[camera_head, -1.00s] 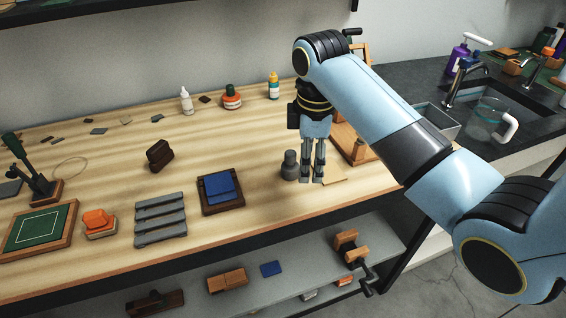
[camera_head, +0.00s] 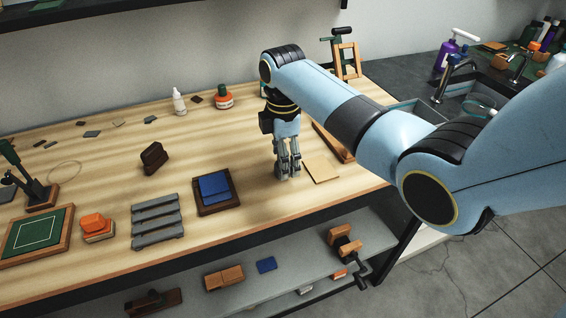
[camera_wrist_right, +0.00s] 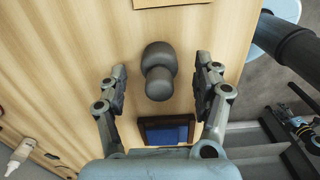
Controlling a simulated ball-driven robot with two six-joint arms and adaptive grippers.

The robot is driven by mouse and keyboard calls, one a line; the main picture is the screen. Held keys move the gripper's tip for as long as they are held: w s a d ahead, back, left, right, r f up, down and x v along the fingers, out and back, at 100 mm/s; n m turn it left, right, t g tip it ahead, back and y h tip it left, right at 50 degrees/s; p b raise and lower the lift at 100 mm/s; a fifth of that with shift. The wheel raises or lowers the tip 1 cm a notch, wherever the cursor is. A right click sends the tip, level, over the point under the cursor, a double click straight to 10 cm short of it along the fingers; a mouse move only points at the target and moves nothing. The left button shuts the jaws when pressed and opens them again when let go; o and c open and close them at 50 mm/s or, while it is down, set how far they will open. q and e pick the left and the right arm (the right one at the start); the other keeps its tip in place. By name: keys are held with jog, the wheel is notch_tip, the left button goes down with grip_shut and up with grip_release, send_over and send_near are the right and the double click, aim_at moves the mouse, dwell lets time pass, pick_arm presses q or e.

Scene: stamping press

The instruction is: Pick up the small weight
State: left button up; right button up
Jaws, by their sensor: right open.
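The small weight (camera_wrist_right: 158,70) is a dark grey round piece with a narrower knob. It stands on the wooden workbench (camera_head: 110,150). In the right wrist view it lies between my two open fingers, with a gap on each side, and neither finger seems to touch it. In the head view my right gripper (camera_head: 288,172) points down at the bench, and its fingers hide most or all of the weight. My left gripper is not in view.
A dark wooden tray (camera_head: 221,207) with a blue pad (camera_head: 214,186) sits just left of my right gripper. A flat tan sheet (camera_head: 321,169) lies to its right. A grey slatted rack (camera_head: 157,222) stands further left. Bare bench lies behind the tray.

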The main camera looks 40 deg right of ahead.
jog(key=shift+f, duration=0.7)
grip_shut()
